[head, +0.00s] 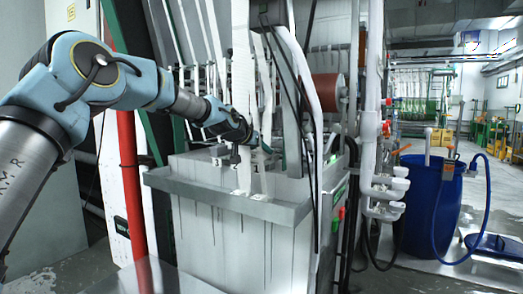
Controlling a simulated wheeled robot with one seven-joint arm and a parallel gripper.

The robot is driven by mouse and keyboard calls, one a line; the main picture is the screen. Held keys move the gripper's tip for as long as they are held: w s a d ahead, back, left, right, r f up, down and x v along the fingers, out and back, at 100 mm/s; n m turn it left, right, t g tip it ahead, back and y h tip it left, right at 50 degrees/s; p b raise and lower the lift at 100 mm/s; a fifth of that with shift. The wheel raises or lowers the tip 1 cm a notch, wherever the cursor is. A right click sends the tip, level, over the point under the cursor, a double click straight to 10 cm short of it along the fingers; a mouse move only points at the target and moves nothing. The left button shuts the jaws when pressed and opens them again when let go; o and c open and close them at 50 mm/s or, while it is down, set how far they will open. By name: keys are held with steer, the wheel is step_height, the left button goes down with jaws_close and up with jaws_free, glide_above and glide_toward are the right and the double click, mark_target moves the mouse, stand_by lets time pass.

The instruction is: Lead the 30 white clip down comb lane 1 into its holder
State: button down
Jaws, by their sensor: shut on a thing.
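My gripper (254,138) is above the grey tank near the picture's middle, reached in from the left. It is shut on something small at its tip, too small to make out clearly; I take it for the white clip. The comb's posts stand along the tank's top edge below it, with a dark lane mark 1 (256,167) on the front. White webbing (242,70) hangs down beside and behind the gripper. Pale strips lie over the tank rim under the comb. I cannot tell the clip's holder apart from the small pale parts there.
The grey tank (220,240) has a jutting rim (200,195). A red post (131,190) stands left of it. Dark cables and a white pipe (300,70) hang close on the right. A blue barrel (430,205) stands farther right on open floor.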

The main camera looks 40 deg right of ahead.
steer(key=shift+c, duration=1.7)
jaws_free()
steer(key=shift+a, duration=0.1)
steer(key=b+v, duration=0.3)
steer(key=v, duration=0.7)
steer(key=shift+a+r, duration=0.2)
steer(key=shift+a, duration=0.05)
